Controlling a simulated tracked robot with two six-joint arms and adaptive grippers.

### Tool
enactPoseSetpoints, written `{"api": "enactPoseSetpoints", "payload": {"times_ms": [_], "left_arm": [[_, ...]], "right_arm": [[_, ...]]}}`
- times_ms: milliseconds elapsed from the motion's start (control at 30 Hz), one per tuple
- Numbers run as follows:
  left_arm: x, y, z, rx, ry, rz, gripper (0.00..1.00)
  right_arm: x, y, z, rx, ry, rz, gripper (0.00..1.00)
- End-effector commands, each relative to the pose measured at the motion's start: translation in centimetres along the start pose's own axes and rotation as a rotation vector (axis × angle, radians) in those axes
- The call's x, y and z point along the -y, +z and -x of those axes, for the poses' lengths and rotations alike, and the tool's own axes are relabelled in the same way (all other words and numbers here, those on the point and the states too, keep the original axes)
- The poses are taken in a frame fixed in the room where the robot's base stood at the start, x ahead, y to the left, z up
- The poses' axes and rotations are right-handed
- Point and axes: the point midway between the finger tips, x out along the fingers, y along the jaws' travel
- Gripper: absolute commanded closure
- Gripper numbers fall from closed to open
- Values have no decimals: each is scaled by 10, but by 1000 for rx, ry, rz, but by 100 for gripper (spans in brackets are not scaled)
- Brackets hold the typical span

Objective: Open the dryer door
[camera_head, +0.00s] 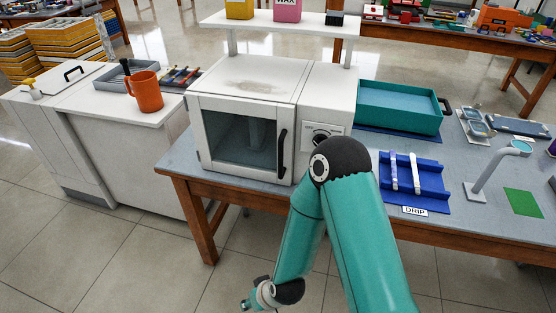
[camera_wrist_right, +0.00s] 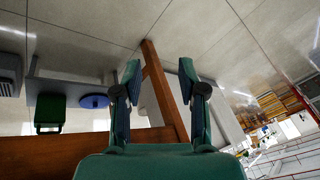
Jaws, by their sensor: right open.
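The dryer (camera_head: 247,80) is a white box on the near left part of the table. Its door (camera_head: 236,113) has a dark glass window and a black vertical handle (camera_head: 283,152) on its right side; the door looks shut. My right arm reaches up in front of the table, then bends down to the left. My right gripper (camera_head: 248,302) is low in front of the table, below and apart from the handle. In the wrist view its two fingers (camera_wrist_right: 158,75) are spread with nothing between them. My left gripper is not in view.
A control panel with a dial (camera_head: 323,138) is right of the door, partly behind my elbow. A teal tray (camera_head: 400,105) and a blue drip rack (camera_head: 432,195) stand farther right. A white cabinet (camera_head: 110,130) stands left. Floor in front is clear.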

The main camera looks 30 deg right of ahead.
Motion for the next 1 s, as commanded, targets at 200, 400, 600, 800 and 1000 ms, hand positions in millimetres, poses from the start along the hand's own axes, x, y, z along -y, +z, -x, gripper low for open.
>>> {"api": "enactPoseSetpoints", "payload": {"times_ms": [200, 400, 600, 800, 1000], "left_arm": [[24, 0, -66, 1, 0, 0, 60], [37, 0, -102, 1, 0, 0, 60], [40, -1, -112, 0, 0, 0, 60], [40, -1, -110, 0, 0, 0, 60], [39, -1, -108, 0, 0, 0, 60]], "right_arm": [[2, -145, 62, -683, 196, 55, 59], [-13, -184, 182, -1126, 452, -12, 59], [-30, -178, 239, -1266, 604, -81, 59], [-42, -193, 243, -1274, 625, -92, 59], [-61, -227, 237, -1274, 625, -92, 59]]}}
